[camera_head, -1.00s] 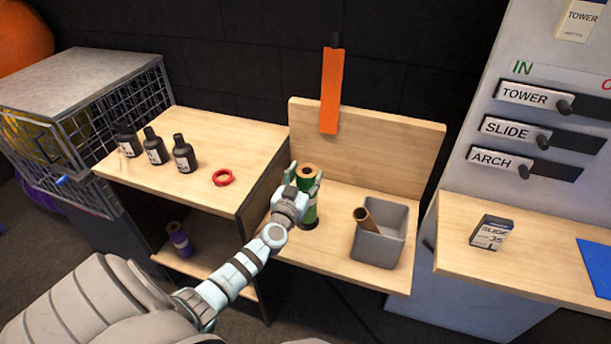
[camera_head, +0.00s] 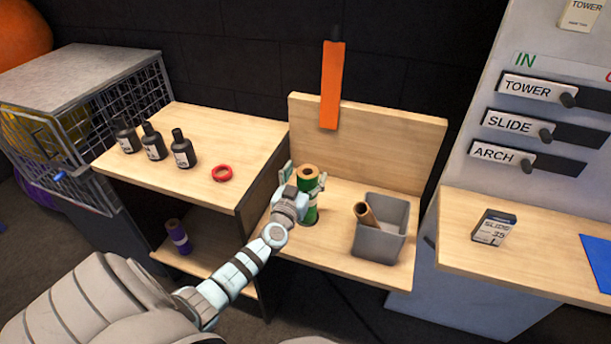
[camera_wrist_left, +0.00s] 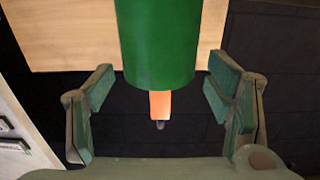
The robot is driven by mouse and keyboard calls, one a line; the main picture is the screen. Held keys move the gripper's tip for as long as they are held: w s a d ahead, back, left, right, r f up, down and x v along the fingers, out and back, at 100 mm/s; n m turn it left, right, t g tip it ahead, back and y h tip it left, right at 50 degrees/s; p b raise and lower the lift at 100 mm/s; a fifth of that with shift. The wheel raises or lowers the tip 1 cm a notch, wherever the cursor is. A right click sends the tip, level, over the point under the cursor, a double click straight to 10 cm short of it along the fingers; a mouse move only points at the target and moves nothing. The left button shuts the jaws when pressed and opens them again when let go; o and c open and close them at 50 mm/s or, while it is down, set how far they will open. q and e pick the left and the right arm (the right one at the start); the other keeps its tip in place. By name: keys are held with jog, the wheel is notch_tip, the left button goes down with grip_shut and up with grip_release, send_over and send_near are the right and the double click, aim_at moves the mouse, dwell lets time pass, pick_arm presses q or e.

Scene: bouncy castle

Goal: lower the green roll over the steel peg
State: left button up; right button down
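The green roll (camera_head: 309,190), with a brown cardboard core at its top, stands upright over a dark round base on the wooden bench shelf. The steel peg is not visible; the roll hides its place. My left gripper (camera_head: 304,178) is open, with its fingers on either side of the roll. In the left wrist view the roll (camera_wrist_left: 158,45) lies between the spread fingers, with gaps on both sides. My right gripper is not in view.
A grey bin (camera_head: 378,240) holding a brown tube (camera_head: 366,216) stands right of the roll. An orange strip (camera_head: 331,88) hangs at the backboard (camera_head: 400,140). Black bottles (camera_head: 154,143) and a red ring (camera_head: 222,173) sit on the left tabletop; a purple roll (camera_head: 178,238) is below.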

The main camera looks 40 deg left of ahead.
pick_arm(q)
jog(key=shift+s+f, duration=0.1)
jog(key=shift+s+d, duration=0.1)
jog(key=shift+s, duration=0.2)
jog(key=v, duration=1.1)
jog(key=shift+s, duration=0.1)
